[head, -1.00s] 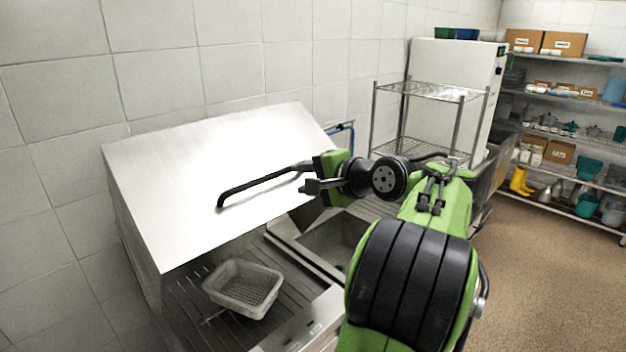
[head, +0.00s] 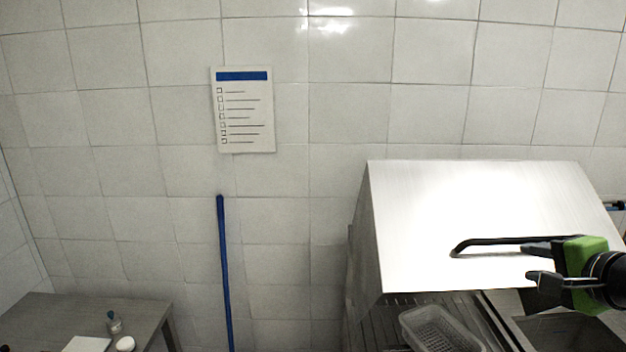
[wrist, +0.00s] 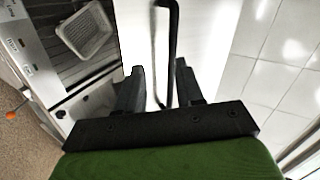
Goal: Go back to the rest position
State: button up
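My gripper (head: 532,265) is at the right edge of the head view, in front of the slanted steel hood. In the wrist view my gripper (wrist: 160,85) has its two black fingers apart, with a gap between them. The hood's black bar handle (head: 490,243) lies just beyond the fingertips. In the wrist view the handle (wrist: 172,40) passes behind and between the fingers; whether they touch it I cannot tell. A pale perforated basket (head: 440,325) rests on the ribbed rack under the hood, and the basket also shows in the wrist view (wrist: 86,32).
The hood (head: 470,205) is raised over the ribbed rack. A sink (head: 560,330) lies to its right. A steel table (head: 130,312) with small items stands at lower left. A blue pole (head: 223,270) leans on the tiled wall below a checklist (head: 243,110).

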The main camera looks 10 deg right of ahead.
jog(key=w+a+f+n+g+y+b, duration=0.15)
jog(key=a+f+n, duration=0.4)
jog(key=a, duration=0.65)
jog(key=a+f+n+g+b, duration=0.2)
jog(key=a+f+n+g, duration=0.3)
jog(key=a, duration=0.7)
jog(key=s+a+f+n+b, duration=0.1)
jog(key=s+a+f+n, duration=0.2)
jog(key=s+f, duration=0.2)
jog(key=s+a+f+n+b, duration=0.1)
jog(key=s+a+f+n, duration=0.2)
jog(key=s+f, duration=0.3)
jog(key=s+n, duration=0.1)
jog(key=s, duration=0.1)
jog(key=shift+s+a+b, duration=0.2)
jog(key=shift+s+b, duration=0.15)
jog(key=shift+b, duration=0.05)
